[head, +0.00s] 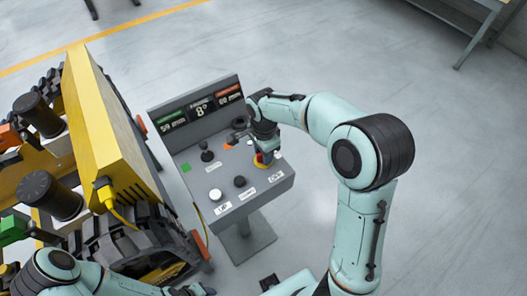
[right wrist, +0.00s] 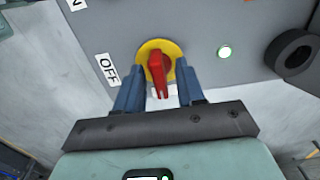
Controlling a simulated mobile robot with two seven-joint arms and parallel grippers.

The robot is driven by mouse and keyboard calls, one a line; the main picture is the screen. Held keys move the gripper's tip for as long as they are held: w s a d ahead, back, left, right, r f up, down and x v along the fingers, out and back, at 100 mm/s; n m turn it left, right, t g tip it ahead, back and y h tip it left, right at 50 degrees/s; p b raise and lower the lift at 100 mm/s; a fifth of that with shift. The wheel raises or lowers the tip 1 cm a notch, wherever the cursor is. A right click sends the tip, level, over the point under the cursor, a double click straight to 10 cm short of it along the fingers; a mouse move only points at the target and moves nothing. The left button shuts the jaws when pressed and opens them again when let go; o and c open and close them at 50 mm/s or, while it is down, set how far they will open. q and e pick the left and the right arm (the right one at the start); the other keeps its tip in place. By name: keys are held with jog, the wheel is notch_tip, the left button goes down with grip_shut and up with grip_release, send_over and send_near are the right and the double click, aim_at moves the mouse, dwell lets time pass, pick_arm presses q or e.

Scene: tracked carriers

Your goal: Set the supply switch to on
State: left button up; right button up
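The supply switch, a red rotary handle on a round yellow base (right wrist: 157,62), sits on the sloping face of the grey console (head: 225,195). In the head view the switch (head: 261,161) is partly hidden by my right gripper (head: 266,152). In the right wrist view the blue fingers of that gripper (right wrist: 158,88) stand on either side of the red handle, with a gap visible on both sides. The handle's narrow end points towards the gripper. An OFF label (right wrist: 107,69) lies to its left. My left arm shows at the bottom left, with its gripper end barely visible at the lower edge.
The console also carries a black joystick (head: 206,154), a white knob (head: 215,194), a black knob (head: 239,181) and a lit display (head: 201,108). A yellow tracked carrier (head: 100,130) stands close on the left.

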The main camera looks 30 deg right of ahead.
pick_arm(q)
jog(key=shift+w+r+p, duration=0.75)
jog(key=shift+w+r, duration=0.1)
jog(key=shift+r, duration=0.2)
pick_arm(e)
notch_tip(320, 180, up, 13)
jog(key=shift+r, duration=0.2)
